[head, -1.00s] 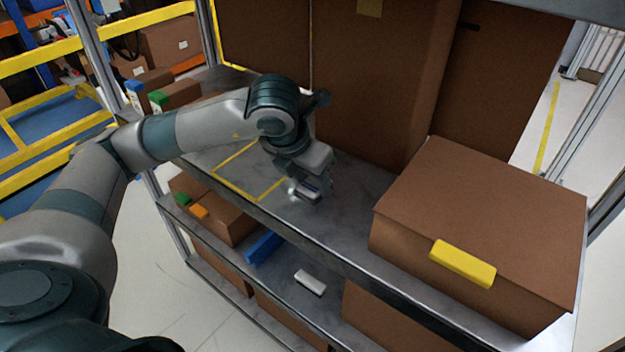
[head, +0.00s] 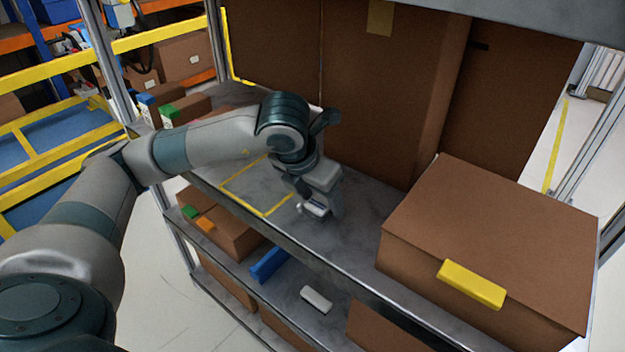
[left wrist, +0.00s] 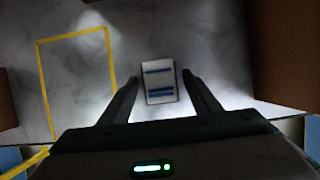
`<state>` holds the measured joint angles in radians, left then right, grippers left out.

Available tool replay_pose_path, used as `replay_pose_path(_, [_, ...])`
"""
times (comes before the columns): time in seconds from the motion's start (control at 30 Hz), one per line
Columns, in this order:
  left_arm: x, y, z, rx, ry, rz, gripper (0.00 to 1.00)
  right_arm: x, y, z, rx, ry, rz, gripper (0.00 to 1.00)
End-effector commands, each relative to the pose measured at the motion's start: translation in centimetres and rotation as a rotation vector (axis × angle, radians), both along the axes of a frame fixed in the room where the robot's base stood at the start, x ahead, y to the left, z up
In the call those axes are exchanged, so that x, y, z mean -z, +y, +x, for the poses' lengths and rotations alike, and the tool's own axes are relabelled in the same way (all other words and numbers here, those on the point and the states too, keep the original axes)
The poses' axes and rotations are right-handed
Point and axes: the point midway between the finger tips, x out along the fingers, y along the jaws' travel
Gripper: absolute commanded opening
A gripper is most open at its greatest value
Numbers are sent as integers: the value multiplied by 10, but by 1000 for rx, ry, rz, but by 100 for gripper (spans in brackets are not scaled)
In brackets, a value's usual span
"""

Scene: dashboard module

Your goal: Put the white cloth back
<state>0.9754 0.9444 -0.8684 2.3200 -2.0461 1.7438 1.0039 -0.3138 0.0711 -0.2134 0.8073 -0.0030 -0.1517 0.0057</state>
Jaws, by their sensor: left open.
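The white cloth (left wrist: 160,82) is a small upright-lying rectangle with blue stripes and a dark edge, on the grey shelf surface in the left wrist view. It sits between the two fingers of my left gripper (left wrist: 161,78), with a gap on each side. In the head view my left gripper (head: 320,207) points down over the upper shelf, and a bit of white shows at its fingers. How far the fingertips are above the shelf is hard to tell. My right gripper is not in view.
A yellow taped outline (head: 264,214) marks the upper shelf (head: 360,215) left of my gripper. A large carton (head: 490,215) with a yellow block (head: 471,284) stands at the right. Tall cartons (head: 390,90) stand behind. A white block (head: 316,299) and blue block (head: 269,264) lie below.

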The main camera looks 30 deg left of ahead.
Motion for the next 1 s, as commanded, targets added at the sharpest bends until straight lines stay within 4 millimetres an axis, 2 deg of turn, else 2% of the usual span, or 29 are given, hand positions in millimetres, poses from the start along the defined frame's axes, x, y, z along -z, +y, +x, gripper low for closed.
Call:
replay_pose_path(0.1, [-4,0,-1,0,-2,0,57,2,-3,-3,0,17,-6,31])
replay_pose_path(0.23, [-21,1,-7,0,-5,-2,57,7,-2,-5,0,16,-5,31])
replay_pose_path(0.5, [-67,3,-26,0,-7,-2,57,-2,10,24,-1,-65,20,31])
replay_pose_path(0.7, [-96,5,-38,0,-4,-1,57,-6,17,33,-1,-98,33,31])
replay_pose_path(1.0, [-112,6,-46,0,0,0,57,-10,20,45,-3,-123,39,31])
